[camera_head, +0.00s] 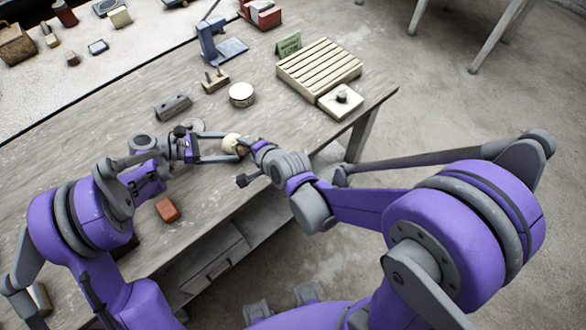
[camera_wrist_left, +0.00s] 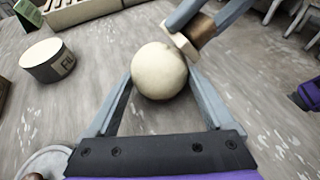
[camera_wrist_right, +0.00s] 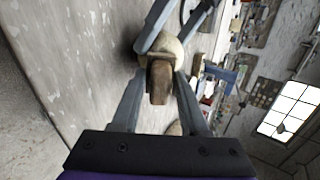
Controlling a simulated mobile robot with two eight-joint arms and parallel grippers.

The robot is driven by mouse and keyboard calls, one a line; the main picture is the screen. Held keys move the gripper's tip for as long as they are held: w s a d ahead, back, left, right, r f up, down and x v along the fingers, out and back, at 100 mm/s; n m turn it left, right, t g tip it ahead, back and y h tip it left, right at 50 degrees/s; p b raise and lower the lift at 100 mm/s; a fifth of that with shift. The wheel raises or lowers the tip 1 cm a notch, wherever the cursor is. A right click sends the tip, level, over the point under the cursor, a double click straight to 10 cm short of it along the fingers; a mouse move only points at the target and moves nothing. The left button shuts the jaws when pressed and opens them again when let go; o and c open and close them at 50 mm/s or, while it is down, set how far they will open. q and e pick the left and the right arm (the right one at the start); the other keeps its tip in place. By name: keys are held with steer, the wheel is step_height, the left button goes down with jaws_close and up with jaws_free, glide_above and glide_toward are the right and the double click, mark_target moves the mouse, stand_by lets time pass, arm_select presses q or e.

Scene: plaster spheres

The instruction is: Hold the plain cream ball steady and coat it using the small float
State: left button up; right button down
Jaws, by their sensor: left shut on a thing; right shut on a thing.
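The plain cream ball (camera_head: 232,143) is held above the near part of the bench. My left gripper (camera_wrist_left: 160,78) is shut on it, one finger on each side; the left wrist view shows the ball (camera_wrist_left: 158,68) smooth and pale. My right gripper (camera_wrist_right: 160,85) is shut on the small float, whose brown handle (camera_wrist_right: 159,82) shows between its fingers. In the left wrist view the float's pale plate (camera_wrist_left: 182,46) is against or very close to the ball's upper right side. The contact itself is partly hidden. In the right wrist view the ball (camera_wrist_right: 168,44) shows behind the float.
A round labelled tin (camera_head: 242,94), a slatted rack (camera_head: 318,66), a pale square board with a knob (camera_head: 341,101) and a blue stand (camera_head: 222,48) stand farther back. A reddish block (camera_head: 167,209) lies near the bench's front edge.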

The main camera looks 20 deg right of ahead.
steer(key=shift+w+d, duration=0.15)
steer(key=shift+d, duration=0.05)
stand_by(1.6)
steer(key=shift+s+a, duration=0.3)
steer(key=shift+a, duration=0.5)
steer(key=shift+s+a, duration=0.3)
steer(key=shift+a, duration=0.5)
steer(key=shift+r, duration=0.1)
steer(key=shift+s+d+r, duration=0.15)
steer(key=shift+d+r, duration=0.05)
steer(key=shift+d, duration=0.3)
steer(key=shift+s+d+r, duration=0.1)
steer(key=shift+d+r, duration=0.05)
steer(key=shift+d, duration=0.35)
steer(key=shift+w+a+f, duration=0.2)
steer(key=shift+w+f, duration=0.2)
steer(key=shift+w, duration=0.15)
